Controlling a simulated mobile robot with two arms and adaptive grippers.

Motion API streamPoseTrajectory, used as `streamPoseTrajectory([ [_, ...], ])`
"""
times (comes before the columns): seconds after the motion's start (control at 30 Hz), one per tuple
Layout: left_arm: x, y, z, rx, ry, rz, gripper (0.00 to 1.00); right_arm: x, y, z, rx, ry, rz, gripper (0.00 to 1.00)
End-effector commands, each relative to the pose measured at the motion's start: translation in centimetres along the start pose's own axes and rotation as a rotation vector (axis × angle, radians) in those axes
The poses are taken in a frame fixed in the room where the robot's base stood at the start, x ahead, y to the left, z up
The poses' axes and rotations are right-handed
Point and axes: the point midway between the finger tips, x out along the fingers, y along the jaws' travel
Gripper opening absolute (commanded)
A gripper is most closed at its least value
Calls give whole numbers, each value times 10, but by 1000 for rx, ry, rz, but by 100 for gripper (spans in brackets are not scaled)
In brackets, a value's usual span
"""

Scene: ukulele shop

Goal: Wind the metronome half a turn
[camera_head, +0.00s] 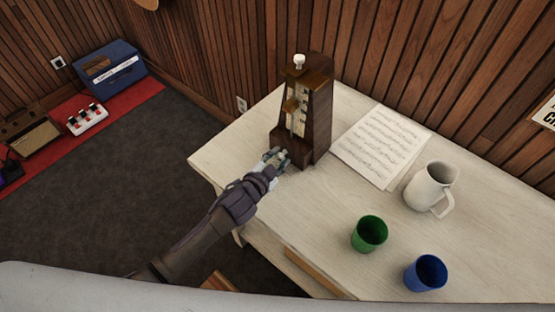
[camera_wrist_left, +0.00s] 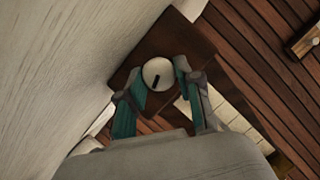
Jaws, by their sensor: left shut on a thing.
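The metronome (camera_head: 318,128) is a tall dark wooden case standing upright near the table's far left corner, with a pale scale on its front and a small white piece on top. My left gripper (camera_head: 276,157) reaches its lower front from the left. In the left wrist view a round white knob (camera_wrist_left: 150,70) with a dark slot-like mark stands out from the brown wooden face of the metronome (camera_wrist_left: 180,42). The teal fingers of my left gripper (camera_wrist_left: 158,76) are on either side of the knob and shut on it. The knob is hidden by the gripper in the head view. My right gripper is out of view.
The pale table (camera_head: 300,215) also bears sheet music (camera_head: 382,140), a white pitcher (camera_head: 428,187), a green cup (camera_head: 369,234) and a blue cup (camera_head: 426,273), all right of the metronome. A wood-panelled wall (camera_head: 430,60) stands behind.

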Motion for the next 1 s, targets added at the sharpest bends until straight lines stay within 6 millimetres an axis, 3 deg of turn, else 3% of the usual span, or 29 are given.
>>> streamPoseTrajectory([
  [0.6,0,1,0,47,0,-19,0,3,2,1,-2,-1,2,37],
  [0.63,0,1,0,47,0,-19,38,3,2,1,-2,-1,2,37],
  [0.73,0,1,0,47,0,-19,54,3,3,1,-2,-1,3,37],
  [0.77,0,1,0,47,0,-19,59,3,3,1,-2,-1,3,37],
  [1.0,0,1,0,46,1,-19,59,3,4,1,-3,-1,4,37],
])
